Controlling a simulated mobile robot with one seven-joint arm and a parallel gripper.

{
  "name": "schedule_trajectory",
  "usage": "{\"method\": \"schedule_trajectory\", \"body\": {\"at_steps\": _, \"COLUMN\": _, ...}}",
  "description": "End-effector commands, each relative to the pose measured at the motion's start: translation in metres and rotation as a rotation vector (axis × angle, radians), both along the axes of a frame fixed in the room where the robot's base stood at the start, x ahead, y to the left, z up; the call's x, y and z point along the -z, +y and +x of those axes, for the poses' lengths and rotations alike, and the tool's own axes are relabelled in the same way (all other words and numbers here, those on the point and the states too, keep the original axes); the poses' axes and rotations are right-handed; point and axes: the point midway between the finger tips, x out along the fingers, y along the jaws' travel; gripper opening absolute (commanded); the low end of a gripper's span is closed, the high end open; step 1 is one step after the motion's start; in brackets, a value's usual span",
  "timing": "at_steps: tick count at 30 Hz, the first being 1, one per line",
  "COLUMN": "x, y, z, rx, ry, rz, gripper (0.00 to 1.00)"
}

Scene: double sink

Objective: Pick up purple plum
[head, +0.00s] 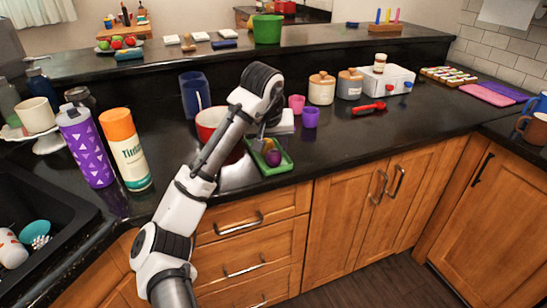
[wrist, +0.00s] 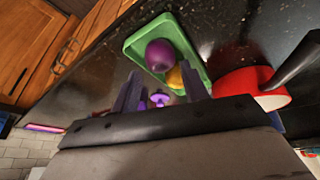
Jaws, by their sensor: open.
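The purple plum (head: 272,157) lies in a small green tray (head: 284,168) on the black counter in the head view. In the wrist view the plum (wrist: 161,55) sits in the tray (wrist: 134,48), beside a yellow fruit (wrist: 176,77). My gripper (wrist: 160,88) is open, its two fingers pointing toward the tray with the plum ahead of the fingertips. Nothing is held between the fingers. In the head view my arm hides part of the tray's surroundings, and the gripper's fingers are hard to make out.
A red pot (wrist: 250,87) with a dark handle stands close beside the tray. Pink (head: 297,104) and purple (head: 310,117) cups stand behind it. A purple bottle (head: 87,147) and an orange-capped bottle (head: 128,150) stand left of my arm.

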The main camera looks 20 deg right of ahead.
Motion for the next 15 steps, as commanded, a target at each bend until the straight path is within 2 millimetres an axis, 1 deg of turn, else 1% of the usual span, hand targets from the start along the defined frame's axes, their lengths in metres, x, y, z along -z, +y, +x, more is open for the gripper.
{"method": "schedule_trajectory", "body": {"at_steps": 6, "x": 0.03, "y": -0.004, "z": 0.007, "rx": -0.001, "ry": 0.002, "rz": 0.001, "gripper": 0.45}}
{"method": "schedule_trajectory", "body": {"at_steps": 9, "x": 0.04, "y": -0.007, "z": 0.011, "rx": -0.001, "ry": 0.001, "rz": 0.0, "gripper": 0.45}}
{"method": "schedule_trajectory", "body": {"at_steps": 12, "x": 0.045, "y": -0.008, "z": 0.012, "rx": -0.001, "ry": 0.001, "rz": -0.001, "gripper": 0.45}}
{"method": "schedule_trajectory", "body": {"at_steps": 15, "x": 0.046, "y": -0.008, "z": 0.013, "rx": 0.0, "ry": -0.001, "rz": -0.001, "gripper": 0.45}}
